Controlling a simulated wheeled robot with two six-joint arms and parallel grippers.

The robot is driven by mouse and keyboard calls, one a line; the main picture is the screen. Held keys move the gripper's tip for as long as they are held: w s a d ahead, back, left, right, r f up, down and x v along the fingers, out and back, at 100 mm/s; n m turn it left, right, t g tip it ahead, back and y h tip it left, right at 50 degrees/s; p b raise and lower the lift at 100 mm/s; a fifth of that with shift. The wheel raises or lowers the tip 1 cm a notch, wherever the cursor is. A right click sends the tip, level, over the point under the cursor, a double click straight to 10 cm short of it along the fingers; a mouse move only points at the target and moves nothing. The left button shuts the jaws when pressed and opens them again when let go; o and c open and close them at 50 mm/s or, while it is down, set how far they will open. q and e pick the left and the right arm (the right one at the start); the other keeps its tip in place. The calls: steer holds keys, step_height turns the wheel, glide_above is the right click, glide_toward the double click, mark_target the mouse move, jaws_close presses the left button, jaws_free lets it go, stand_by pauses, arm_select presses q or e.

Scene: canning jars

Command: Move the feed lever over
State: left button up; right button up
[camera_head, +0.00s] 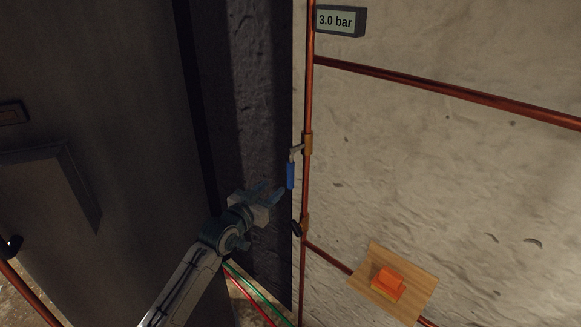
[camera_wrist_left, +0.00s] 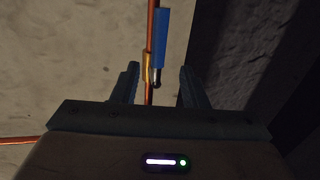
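The feed lever has a blue handle (camera_head: 290,176) that hangs down from a brass valve (camera_head: 308,143) on the vertical copper pipe in the head view. The blue handle also shows in the left wrist view (camera_wrist_left: 160,38), beyond the fingertips and roughly between them. My left gripper (camera_head: 280,191) is just left of and below the handle; in the left wrist view its two fingers (camera_wrist_left: 158,82) stand apart with nothing held. I cannot tell whether a finger touches the handle. My right gripper is not in view.
A display (camera_head: 340,20) reading 3.0 bar is at the top. A black knob (camera_head: 296,229) sits lower on the pipe. A wooden shelf (camera_head: 420,290) holding an orange block (camera_head: 388,283) juts out at lower right. A dark cabinet (camera_head: 110,120) stands left.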

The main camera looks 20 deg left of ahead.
mark_target(288, 172)
arm_select(q)
steer(key=w, duration=0.3)
steer(key=w+d+p, duration=0.1)
steer(key=w, duration=0.3)
steer(key=w+p, duration=0.1)
steer(key=w, duration=0.2)
steer(key=shift+w+d+r, duration=0.3)
steer(key=shift+w+d, duration=0.05)
jaws_close()
